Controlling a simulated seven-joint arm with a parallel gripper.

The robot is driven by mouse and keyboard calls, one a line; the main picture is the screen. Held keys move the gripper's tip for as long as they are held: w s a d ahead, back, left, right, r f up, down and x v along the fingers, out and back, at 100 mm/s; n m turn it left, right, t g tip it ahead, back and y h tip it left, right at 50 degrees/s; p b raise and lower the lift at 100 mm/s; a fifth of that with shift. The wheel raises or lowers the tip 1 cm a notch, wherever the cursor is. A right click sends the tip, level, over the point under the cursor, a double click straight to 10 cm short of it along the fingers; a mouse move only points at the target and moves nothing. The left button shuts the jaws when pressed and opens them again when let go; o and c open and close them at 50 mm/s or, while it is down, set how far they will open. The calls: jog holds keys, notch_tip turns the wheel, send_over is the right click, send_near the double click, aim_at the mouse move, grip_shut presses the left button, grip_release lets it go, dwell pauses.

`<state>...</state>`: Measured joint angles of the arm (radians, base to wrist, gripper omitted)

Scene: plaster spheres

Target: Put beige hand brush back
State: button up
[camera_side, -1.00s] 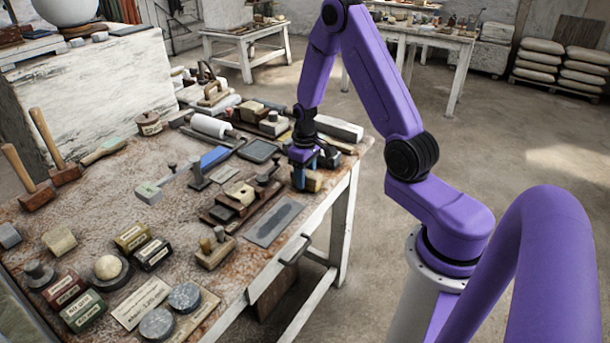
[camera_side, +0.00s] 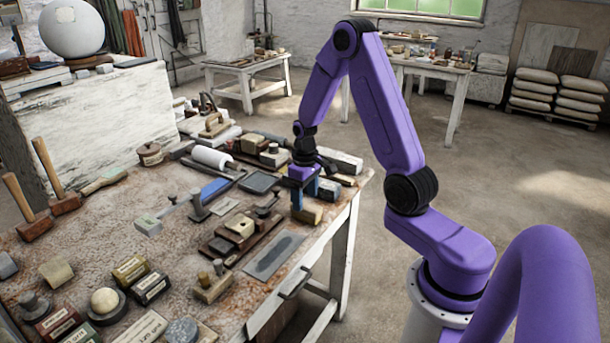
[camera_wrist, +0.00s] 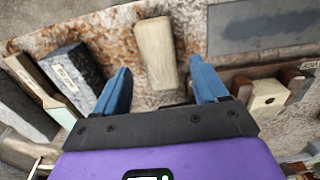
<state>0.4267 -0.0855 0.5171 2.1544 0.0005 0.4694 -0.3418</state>
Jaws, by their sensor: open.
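A pale beige, oblong block-like thing (camera_wrist: 155,52), which may be the beige hand brush, lies on the worktable. It shows between and ahead of my gripper's (camera_wrist: 160,68) blue fingers in the wrist view. My gripper is open, with a finger on either side and nothing visibly clamped. In the side view my gripper (camera_side: 313,194) points down above the table's right edge, with a beige block (camera_side: 309,214) just below it. I cannot make out bristles on this block.
A grey flat plate (camera_side: 273,255) and wooden blocks lie close by on the crowded worktable (camera_side: 95,233). A dark stone block (camera_wrist: 72,72) lies left of the fingers in the wrist view. The table edge is very near.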

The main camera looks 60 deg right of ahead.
aim_at(305, 205)
notch_tip(305, 205, up, 7)
jog(key=s+a+r+n, duration=0.2)
jog(key=s+a+n, duration=0.1)
jog(key=a, duration=0.5)
jog(key=s+a+r+n, duration=0.3)
jog(key=a, duration=0.5)
jog(key=s+a+r+n, duration=0.1)
jog(key=s+a+n, duration=0.1)
jog(key=s, duration=0.7)
jog(key=s+a+n, duration=0.3)
jog(key=s+n, duration=0.1)
jog(key=s, duration=0.6)
jog(key=shift+s+a+r+n, duration=0.15)
jog(key=shift+r+n, duration=0.15)
jog(key=shift+r, duration=0.1)
